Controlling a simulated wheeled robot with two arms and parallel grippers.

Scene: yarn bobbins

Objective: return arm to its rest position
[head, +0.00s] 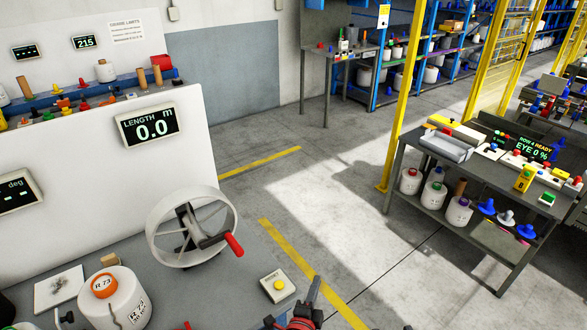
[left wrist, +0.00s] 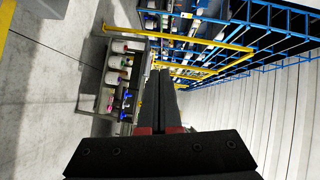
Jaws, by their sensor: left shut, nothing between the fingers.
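My left gripper (head: 315,284) shows at the bottom middle of the head view, by the near end of the grey bench (head: 228,284). Its dark fingers are together and empty. In the left wrist view the shut fingers (left wrist: 159,88) point away towards the aisle and shelving, with nothing between them. Most of my left arm is below the picture edge. My right gripper is not in view.
On the bench stand a white wheel with a red crank (head: 234,244), a yellow-button box (head: 278,285) and a white bobbin with an orange top (head: 118,300). A loaded cart (head: 405,150) stands right, beside a yellow post (head: 400,100). The floor between is clear.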

